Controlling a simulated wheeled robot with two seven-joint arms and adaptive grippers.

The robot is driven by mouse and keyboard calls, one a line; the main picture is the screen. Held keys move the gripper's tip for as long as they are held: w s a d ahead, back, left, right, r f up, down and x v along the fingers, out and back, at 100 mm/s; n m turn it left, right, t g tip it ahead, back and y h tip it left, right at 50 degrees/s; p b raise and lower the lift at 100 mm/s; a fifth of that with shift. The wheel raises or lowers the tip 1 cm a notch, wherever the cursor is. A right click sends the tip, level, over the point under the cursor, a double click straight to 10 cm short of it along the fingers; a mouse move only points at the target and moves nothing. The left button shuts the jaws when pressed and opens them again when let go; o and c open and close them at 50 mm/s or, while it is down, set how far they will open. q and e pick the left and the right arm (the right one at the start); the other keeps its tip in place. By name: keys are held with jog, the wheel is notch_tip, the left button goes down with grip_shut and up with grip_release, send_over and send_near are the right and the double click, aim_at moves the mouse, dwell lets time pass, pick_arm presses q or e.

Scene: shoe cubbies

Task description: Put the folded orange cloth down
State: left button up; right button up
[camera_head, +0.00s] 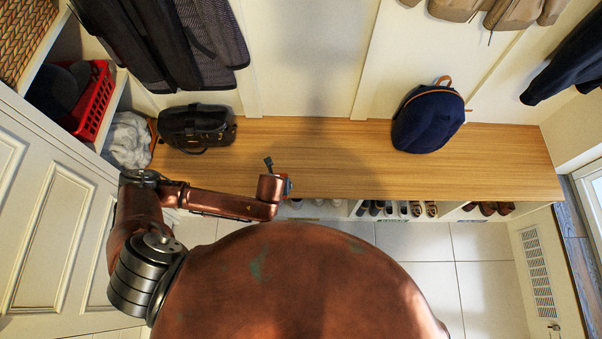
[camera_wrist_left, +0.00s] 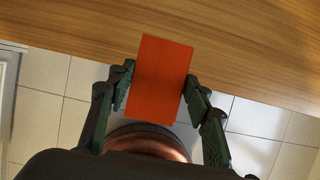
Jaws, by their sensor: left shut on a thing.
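The folded orange cloth (camera_wrist_left: 163,62) is a flat orange-red rectangle in the left wrist view. My left gripper (camera_wrist_left: 158,84) is shut on it, with one dark finger along each side edge. The cloth's far end overlaps the wooden bench top (camera_wrist_left: 255,40) in that view, and its near end is over the tiled floor. I cannot tell whether it touches the bench. My right gripper is in neither view.
A black bag (camera_head: 197,127) stands on the bench at the left, and a navy backpack (camera_head: 428,120) stands right of centre. The bench between them is clear. Shoes (camera_head: 402,208) fill cubbies below. Dark jackets (camera_head: 165,40) hang at the upper left.

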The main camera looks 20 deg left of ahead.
pick_arm(q)
jog(key=w+d+f+b, duration=0.3)
jog(key=w+f+b, duration=0.15)
jog(key=w, duration=0.45)
jog(key=b, duration=0.1)
send_near(301, 172)
jog(key=shift+w+a+f, duration=0.45)
jog(key=shift+w+f, duration=0.1)
jog(key=shift+f, duration=0.15)
jog(key=shift+w+d+f+b, duration=0.1)
jog(key=shift+w+f+b, duration=0.15)
jog(key=shift+w+b, duration=0.15)
jog(key=shift+w+d+f, duration=0.1)
jog(key=shift+w+f, duration=0.15)
jog(key=shift+f, duration=0.15)
jog(key=shift+w+f+b, duration=0.1)
jog(key=shift+f+b, duration=0.25)
jog(key=shift+b, duration=0.05)
jog(key=shift+f, duration=0.35)
jog(key=shift+f+b, duration=0.45)
jog(key=shift+f, duration=0.1)
jog(key=shift+p, duration=0.35)
jog(key=shift+f, duration=0.1)
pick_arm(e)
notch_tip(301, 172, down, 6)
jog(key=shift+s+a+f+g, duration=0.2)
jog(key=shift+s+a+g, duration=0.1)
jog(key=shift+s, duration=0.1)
pick_arm(q)
jog(key=shift+f, duration=0.15)
